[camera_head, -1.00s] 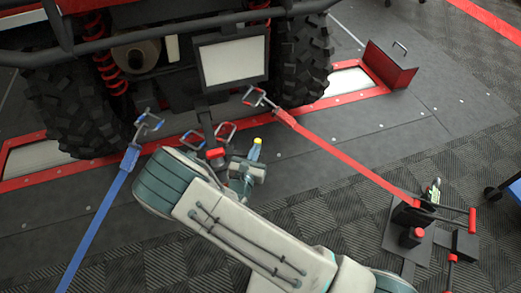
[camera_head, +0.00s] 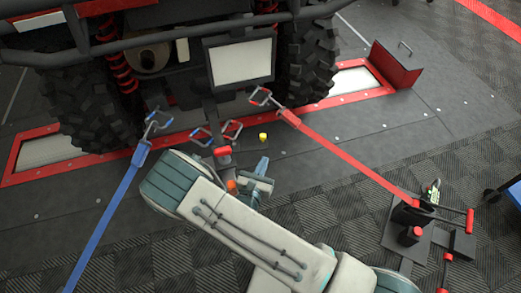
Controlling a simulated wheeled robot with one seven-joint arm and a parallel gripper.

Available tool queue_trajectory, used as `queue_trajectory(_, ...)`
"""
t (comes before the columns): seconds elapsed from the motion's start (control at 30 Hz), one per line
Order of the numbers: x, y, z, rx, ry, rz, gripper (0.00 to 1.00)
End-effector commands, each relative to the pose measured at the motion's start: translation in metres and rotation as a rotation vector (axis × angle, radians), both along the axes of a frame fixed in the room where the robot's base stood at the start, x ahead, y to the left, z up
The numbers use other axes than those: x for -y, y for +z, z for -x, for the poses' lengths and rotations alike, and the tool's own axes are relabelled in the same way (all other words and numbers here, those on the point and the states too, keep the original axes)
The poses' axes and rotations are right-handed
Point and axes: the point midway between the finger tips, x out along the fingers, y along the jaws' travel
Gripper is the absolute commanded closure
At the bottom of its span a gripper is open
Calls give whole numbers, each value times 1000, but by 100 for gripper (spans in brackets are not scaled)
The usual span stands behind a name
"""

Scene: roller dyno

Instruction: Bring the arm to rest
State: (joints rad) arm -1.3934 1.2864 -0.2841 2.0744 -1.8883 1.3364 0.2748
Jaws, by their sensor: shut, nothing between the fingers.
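My arm (camera_head: 235,225) reaches in from the bottom right of the head view, and its pale, teal-trimmed links cover part of the floor. My gripper (camera_head: 262,166) shows small beyond the arm's bend, pointing up the picture toward the vehicle. It is shut and empty. A small yellow-topped piece (camera_head: 263,137) stands just beyond the fingertips, with a gap of dark floor between. A red-topped fitting (camera_head: 223,150) is left of the gripper. An orange piece (camera_head: 231,186) shows close beside the gripper, partly hidden by the arm.
A vehicle with knobbly tyres (camera_head: 306,65) stands on the red-edged roller plate (camera_head: 345,90). A blue strap (camera_head: 105,225) runs left and a red strap (camera_head: 350,165) runs right to a floor stand (camera_head: 415,235). A red angled panel (camera_head: 395,68) stands at the upper right.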

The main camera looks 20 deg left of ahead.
Motion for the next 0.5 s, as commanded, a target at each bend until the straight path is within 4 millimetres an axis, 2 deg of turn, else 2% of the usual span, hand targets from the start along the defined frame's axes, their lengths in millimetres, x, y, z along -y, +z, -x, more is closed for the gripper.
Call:
queue_trajectory(0.1,3,3,28,-3,13,2,100)
queue_trajectory(0.2,7,3,45,-2,15,1,100)
queue_trajectory(0.33,11,2,57,-2,13,1,100)
queue_trajectory(0.5,14,2,62,0,11,-1,100)
